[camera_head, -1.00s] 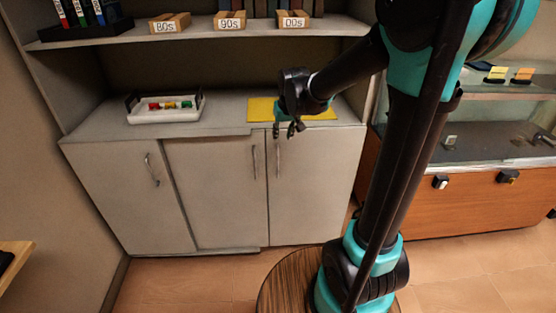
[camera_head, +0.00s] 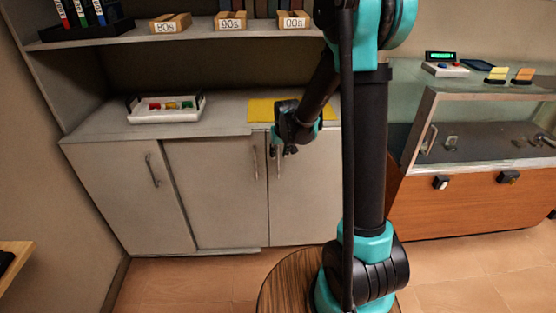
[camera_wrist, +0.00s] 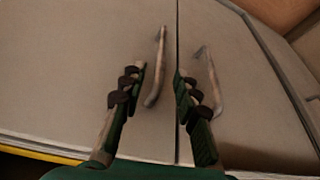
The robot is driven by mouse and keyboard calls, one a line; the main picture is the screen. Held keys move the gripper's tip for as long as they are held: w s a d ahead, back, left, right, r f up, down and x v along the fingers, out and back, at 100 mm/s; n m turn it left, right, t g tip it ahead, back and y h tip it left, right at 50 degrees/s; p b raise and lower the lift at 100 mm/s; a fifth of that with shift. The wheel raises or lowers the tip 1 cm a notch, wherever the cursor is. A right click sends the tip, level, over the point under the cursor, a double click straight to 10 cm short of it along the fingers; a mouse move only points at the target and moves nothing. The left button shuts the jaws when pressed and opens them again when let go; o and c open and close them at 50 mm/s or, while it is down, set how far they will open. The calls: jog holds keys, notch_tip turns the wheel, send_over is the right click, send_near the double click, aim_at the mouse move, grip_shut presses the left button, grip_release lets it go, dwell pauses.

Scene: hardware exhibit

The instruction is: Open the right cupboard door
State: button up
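The grey cupboard has three door panels; the right door (camera_head: 305,200) is closed, with a vertical bar handle (camera_head: 278,165) near its left edge. My gripper (camera_head: 284,149) is in front of the upper part of that handle, pointing at the door. In the wrist view, my gripper (camera_wrist: 158,78) is open, its two fingers apart. A handle (camera_wrist: 156,65) shows between and beyond the fingertips; contact cannot be told. The wrist picture seems turned over, so this looks like the right door's handle. The neighbouring middle-door handle (camera_wrist: 211,80) lies beyond the other finger.
The countertop bears a yellow mat (camera_head: 262,110) above the right door and a white tray (camera_head: 166,117) of small coloured items. A glass display case (camera_head: 470,130) on an orange-brown base stands to the right. My arm hides part of the right door's side.

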aim_at(278, 157)
jog(key=shift+x, duration=2.4)
jog(key=shift+c, duration=0.5)
grip_shut()
